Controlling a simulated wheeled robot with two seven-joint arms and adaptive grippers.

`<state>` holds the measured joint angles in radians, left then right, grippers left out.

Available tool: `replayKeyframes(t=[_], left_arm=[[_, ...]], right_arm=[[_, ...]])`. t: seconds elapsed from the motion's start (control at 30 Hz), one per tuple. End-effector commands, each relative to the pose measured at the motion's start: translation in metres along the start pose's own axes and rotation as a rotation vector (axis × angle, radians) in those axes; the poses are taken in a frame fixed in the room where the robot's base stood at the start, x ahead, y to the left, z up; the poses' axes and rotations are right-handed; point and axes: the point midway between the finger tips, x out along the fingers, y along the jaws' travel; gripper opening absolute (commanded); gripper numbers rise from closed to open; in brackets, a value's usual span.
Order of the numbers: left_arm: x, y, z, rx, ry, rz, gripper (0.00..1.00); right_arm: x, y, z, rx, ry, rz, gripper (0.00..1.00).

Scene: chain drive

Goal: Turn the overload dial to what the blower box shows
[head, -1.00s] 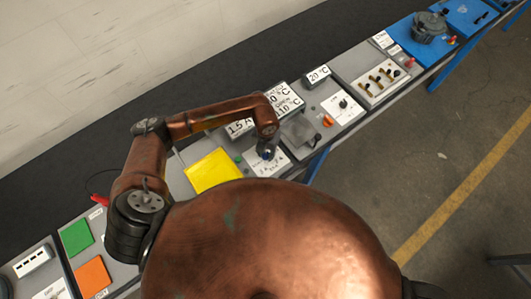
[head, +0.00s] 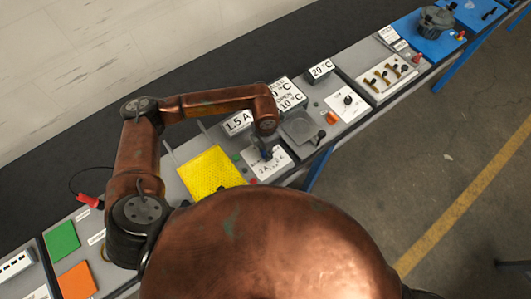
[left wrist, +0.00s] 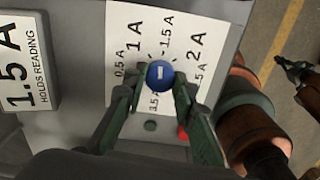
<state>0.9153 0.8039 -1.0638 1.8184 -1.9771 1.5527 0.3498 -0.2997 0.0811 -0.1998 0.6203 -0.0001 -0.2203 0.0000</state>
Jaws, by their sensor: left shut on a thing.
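The overload dial is a round blue knob (left wrist: 160,74) on a white plate (left wrist: 122,40) marked from 0.5 A upward, including 1 A, 1.5 A and 2 A. A small pale mark shows on the knob; which value it points to I cannot tell. My left gripper (left wrist: 158,86) is shut on the knob, one finger on each side. In the head view my left gripper (head: 265,152) reaches down to the plate and mostly hides the knob. The blower box label (head: 237,122) reads 1.5 A; in the left wrist view the box (left wrist: 22,64) reads "1.5 A HOLDS READING".
A yellow mesh panel (head: 211,173) lies left of the dial plate. A dark gripper-like shape, apparently my right gripper (left wrist: 303,76), shows over the floor.

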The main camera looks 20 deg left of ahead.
Motion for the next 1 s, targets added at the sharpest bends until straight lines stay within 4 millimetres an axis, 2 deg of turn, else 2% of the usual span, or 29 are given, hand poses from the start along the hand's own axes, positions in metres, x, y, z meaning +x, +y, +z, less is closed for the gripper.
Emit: replayKeyframes(t=[0.03,0.3,0.87,0.9,1.0], left_arm=[[0.003,0.001,0.001,0.027,-0.003,0.003,0.01],[0.001,0.001,0.001,0.132,-0.002,0.002,0.01],[-0.001,0.001,0.001,0.161,-0.003,0.001,0.01],[-0.001,0.001,0.001,0.16,-0.003,0.001,0.28],[-0.001,0.001,0.001,0.16,-0.002,0.001,0.34]], right_arm=[[0.007,0.0,0.002,0.0,-0.002,0.0,0.0],[0.018,-0.001,0.004,0.0,-0.005,-0.001,0.0],[0.019,-0.002,0.005,0.0,-0.005,-0.002,0.0],[0.019,-0.002,0.005,0.0,-0.005,-0.002,0.0],[0.02,-0.003,0.005,0.001,-0.005,-0.002,0.0]])
